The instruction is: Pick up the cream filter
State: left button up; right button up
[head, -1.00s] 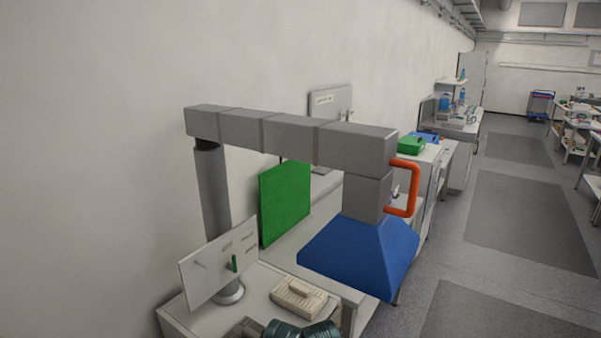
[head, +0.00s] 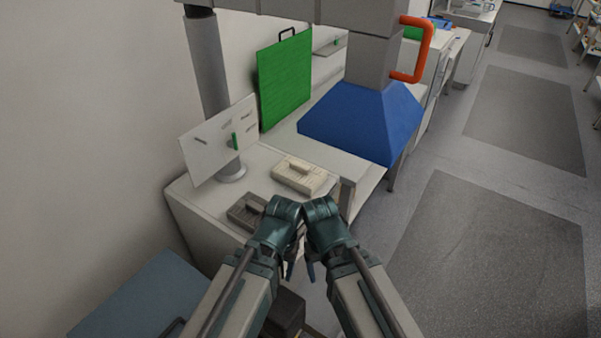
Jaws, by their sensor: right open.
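The cream filter (head: 300,175) is a flat, ribbed block with a raised handle on top. It lies on the white bench top, beyond my grippers. My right gripper (head: 311,272) hangs down in front of the bench, open and apart from the filter, with only its finger ends showing. My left gripper (head: 289,270) hangs close beside it, also apart from the filter. Its fingers are mostly hidden by my wrist, so I cannot tell whether they are open.
A dark grey block (head: 246,212) of similar shape lies nearer on the bench (head: 195,207). A blue hood (head: 365,125) overhangs to the right. A white panel (head: 205,150) and a green panel (head: 285,80) stand behind. The floor at right is clear.

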aim_at(306, 178)
jog(key=k+l+z, duration=0.2)
jog(key=i+l+z, duration=0.2)
jog(key=l, duration=0.2)
jog(key=l+z, duration=0.2)
jog(key=l, duration=0.2)
jog(key=i+l+u, duration=0.25)
jog(key=i+l, duration=0.05)
jog(key=l, duration=0.05)
